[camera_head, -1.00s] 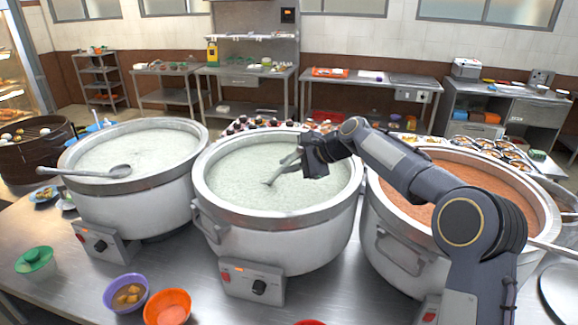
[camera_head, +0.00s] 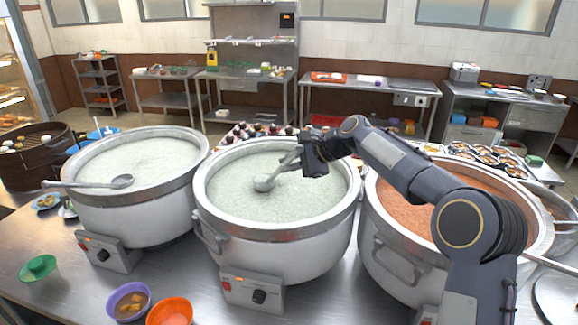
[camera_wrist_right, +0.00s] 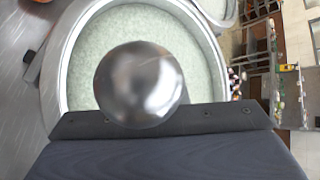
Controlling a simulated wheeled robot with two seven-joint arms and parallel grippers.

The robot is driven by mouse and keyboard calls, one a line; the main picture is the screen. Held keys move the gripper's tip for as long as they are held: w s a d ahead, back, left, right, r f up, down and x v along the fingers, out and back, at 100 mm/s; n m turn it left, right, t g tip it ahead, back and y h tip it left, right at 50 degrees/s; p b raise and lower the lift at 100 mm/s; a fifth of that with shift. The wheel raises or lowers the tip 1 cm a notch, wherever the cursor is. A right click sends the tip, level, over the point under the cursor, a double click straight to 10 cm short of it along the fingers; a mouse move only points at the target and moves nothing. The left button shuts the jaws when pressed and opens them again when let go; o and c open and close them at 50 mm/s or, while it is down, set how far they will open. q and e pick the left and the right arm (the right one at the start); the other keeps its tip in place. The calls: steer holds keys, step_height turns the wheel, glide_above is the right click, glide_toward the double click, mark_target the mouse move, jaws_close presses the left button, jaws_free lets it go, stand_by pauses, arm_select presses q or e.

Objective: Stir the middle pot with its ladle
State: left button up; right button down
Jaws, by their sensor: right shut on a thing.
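The middle pot (camera_head: 275,240) is a large steel stockpot of pale green-white congee, between two other pots. It also shows in the right wrist view (camera_wrist_right: 80,60). My right gripper (camera_head: 303,157) is over the far right part of this pot, shut on the ladle handle. The ladle (camera_head: 265,183) hangs down to the left from the gripper, and its bowl is seen at or just above the congee surface. In the right wrist view the round metal ladle bowl (camera_wrist_right: 140,84) is in front of the congee. My left gripper is not in view.
The left pot (camera_head: 135,195) of pale congee has a ladle (camera_head: 121,182) across it. The right pot (camera_head: 400,245) holds orange-brown congee, partly behind my right arm. A purple bowl (camera_head: 127,302) and orange bowl (camera_head: 170,311) stand at the front. Bottles and trays stand behind.

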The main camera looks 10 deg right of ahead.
steer(key=shift+r, duration=0.95)
step_height(320, 180, up, 10)
steer(key=shift+f, duration=0.15)
steer(key=t+y+b, duration=0.1)
steer(key=b, duration=0.4)
steer(key=shift+n+t, duration=0.3)
stand_by(0.7)
stand_by(0.4)
